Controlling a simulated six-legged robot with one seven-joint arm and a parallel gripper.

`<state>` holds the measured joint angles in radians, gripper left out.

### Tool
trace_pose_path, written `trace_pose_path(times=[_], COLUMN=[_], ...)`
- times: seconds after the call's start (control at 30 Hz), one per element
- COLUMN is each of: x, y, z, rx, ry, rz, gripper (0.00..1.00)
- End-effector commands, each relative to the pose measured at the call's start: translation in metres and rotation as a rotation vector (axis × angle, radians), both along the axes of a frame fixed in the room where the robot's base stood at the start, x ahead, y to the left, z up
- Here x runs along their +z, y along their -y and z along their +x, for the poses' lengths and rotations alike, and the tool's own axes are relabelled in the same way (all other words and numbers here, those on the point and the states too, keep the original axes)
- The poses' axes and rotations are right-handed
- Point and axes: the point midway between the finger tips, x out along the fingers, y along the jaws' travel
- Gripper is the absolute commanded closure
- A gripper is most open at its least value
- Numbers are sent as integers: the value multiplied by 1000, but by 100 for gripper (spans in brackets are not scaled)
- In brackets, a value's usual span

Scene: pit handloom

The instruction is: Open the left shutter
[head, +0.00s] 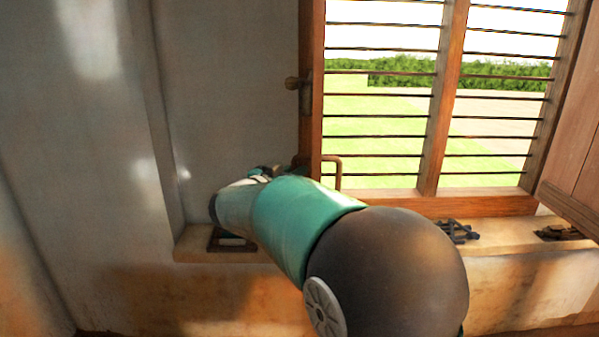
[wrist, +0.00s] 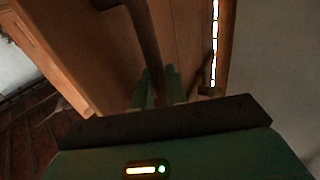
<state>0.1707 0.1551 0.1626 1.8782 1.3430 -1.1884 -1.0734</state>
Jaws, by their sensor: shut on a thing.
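The left shutter (head: 311,60) shows nearly edge-on in the head view, a narrow upright strip of brown wood left of the barred opening. Its wooden face (wrist: 185,30) fills the upper middle of the wrist view. A dark bar handle (wrist: 146,38) stands out from that face; a bent handle part (head: 338,172) shows in the head view. My gripper (wrist: 160,88) is shut on the handle, one green finger on each side. In the head view my arm hides the grip. A latch with a knob (head: 293,83) sits on the shutter's left side.
The right shutter (head: 578,150) stands swung aside at the right edge. Horizontal bars (head: 380,115) cross the window. Dark metal pieces (head: 457,231) lie on the sill (head: 500,236), and a dark frame-like item (head: 222,240) lies at its left end. Plain wall is at left.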

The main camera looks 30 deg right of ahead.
Motion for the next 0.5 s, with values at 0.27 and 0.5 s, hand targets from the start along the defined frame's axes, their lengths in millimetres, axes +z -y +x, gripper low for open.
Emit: trace_pose_path(times=[0.27, 0.5], x=[1, 1], y=[1, 0], z=[0, 0], rx=[-2, -1], ry=[1, 1], rz=[-2, 0], gripper=[76, 68])
